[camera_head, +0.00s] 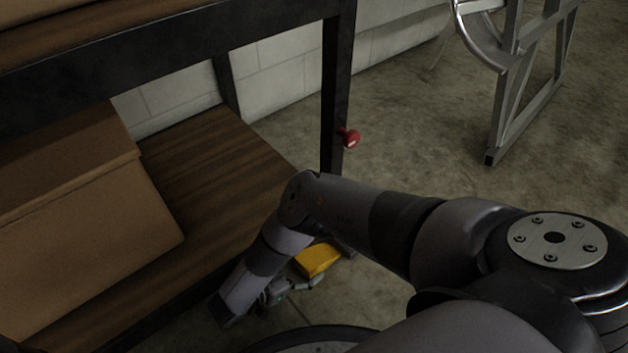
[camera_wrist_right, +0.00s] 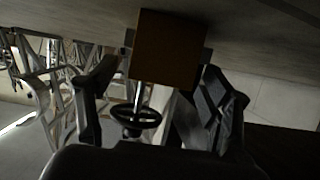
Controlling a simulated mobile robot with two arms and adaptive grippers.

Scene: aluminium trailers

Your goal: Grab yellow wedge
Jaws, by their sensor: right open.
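The yellow wedge (camera_head: 318,260) is low near the floor, beside the front of the wooden shelf and partly behind my right arm in the head view. My right gripper (camera_head: 291,289) is right beside it, pointing towards it, and mostly hidden by my arm. In the right wrist view the wedge (camera_wrist_right: 167,50) shows as a dark orange block ahead, between the two spread fingers of the gripper (camera_wrist_right: 160,78). The fingers are open, with a gap on either side of the block. My left gripper is not in view.
A wooden shelf (camera_head: 215,150) with a black frame carries a cardboard box (camera_head: 80,220) at left. A red knob (camera_head: 349,137) sticks out from the frame post. A metal stand with a wheel (camera_head: 505,90) is at the back right. The concrete floor between is clear.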

